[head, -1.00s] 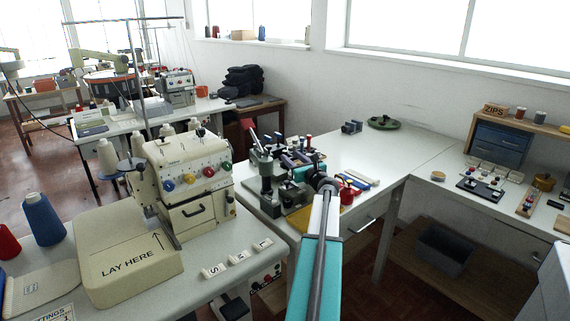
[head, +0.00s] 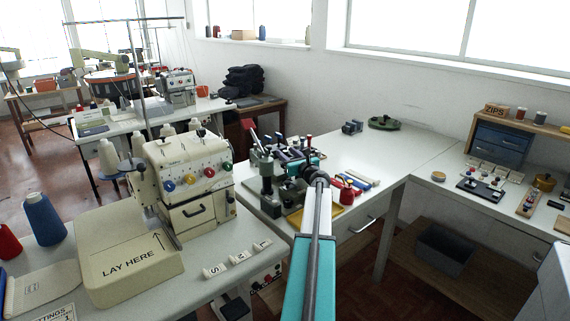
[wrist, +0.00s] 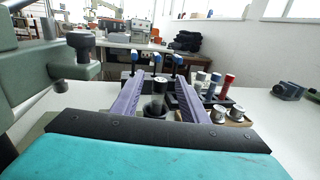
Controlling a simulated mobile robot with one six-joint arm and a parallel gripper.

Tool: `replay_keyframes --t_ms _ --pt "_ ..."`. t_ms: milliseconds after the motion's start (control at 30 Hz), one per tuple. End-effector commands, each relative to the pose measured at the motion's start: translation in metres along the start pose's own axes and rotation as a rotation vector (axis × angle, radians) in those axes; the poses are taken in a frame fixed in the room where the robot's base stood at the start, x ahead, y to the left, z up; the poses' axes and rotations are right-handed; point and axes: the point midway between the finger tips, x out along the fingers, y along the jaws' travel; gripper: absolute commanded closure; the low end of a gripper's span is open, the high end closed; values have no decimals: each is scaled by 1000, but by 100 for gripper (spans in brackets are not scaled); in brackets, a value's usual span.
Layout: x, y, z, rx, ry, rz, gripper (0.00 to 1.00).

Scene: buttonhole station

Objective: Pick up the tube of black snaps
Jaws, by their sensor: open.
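A clear tube with a dark lower part (wrist: 158,94), which looks like the tube of black snaps, stands upright in a round dark holder. In the wrist view it is between the two purple fingers of my gripper (wrist: 158,80). The fingers are open, with a gap on both sides of the tube; I cannot tell whether they reach far enough around it. In the head view my gripper (head: 289,154) is over the far table, and my wrist hides the tube there.
A green press (wrist: 81,45) is close on the left.

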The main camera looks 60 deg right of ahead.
Motion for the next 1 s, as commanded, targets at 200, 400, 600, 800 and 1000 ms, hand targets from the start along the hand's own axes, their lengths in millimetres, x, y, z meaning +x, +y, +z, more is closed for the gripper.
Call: replay_keyframes --t_ms 200,400,600,800,1000 --pt "3 0 0 0 0 -1 60" --pt "2 -1 0 0 0 -1 60" --pt "2 -1 0 0 0 -1 60" --pt "2 -1 0 0 0 -2 90" --pt "2 -2 0 0 0 -2 100"
